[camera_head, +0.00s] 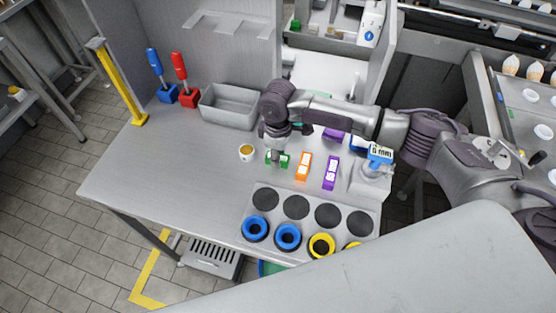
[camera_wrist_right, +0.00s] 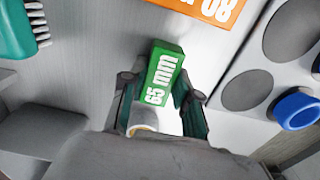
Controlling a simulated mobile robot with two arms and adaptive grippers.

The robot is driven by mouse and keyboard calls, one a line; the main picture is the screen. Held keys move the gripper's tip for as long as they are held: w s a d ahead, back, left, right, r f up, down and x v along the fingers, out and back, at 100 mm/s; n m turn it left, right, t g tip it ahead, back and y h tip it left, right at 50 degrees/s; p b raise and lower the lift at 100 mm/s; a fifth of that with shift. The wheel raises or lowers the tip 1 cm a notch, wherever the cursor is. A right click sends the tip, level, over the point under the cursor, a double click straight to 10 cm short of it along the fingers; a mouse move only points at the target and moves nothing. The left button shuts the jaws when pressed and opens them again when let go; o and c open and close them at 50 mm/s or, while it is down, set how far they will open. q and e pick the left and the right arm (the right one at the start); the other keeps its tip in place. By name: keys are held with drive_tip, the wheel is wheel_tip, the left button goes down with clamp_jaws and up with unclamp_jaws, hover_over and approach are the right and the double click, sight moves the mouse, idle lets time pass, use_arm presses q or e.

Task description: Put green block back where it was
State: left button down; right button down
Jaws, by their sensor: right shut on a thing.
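The green block (camera_head: 284,160), marked "65 mm" in the right wrist view (camera_wrist_right: 163,72), is between the fingers of my right gripper (camera_head: 277,157). In the right wrist view my right gripper (camera_wrist_right: 157,100) has a dark finger on either side of the block, and it is shut on it. The block is at or just above the table top; I cannot tell if it touches. In the head view the gripper partly hides it. It is left of the orange block (camera_head: 303,167), with a gap between them. My left gripper is not in view.
A purple block (camera_head: 331,173) lies right of the orange one, another (camera_head: 333,134) behind. A small cup (camera_head: 247,153) stands close left. A holder plate (camera_head: 280,197) with dark discs and coloured rings is in front. A grey bin (camera_head: 228,108) stands behind. The table's left is clear.

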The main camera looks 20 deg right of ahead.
drive_tip(key=c, duration=0.8)
unclamp_jaws()
drive_tip(key=shift+c, duration=0.2)
wheel_tip(320, 180, up, 12)
drive_tip(key=b, duration=0.2)
drive_tip(key=shift+r, duration=0.15)
drive_tip(key=shift+a, duration=0.1)
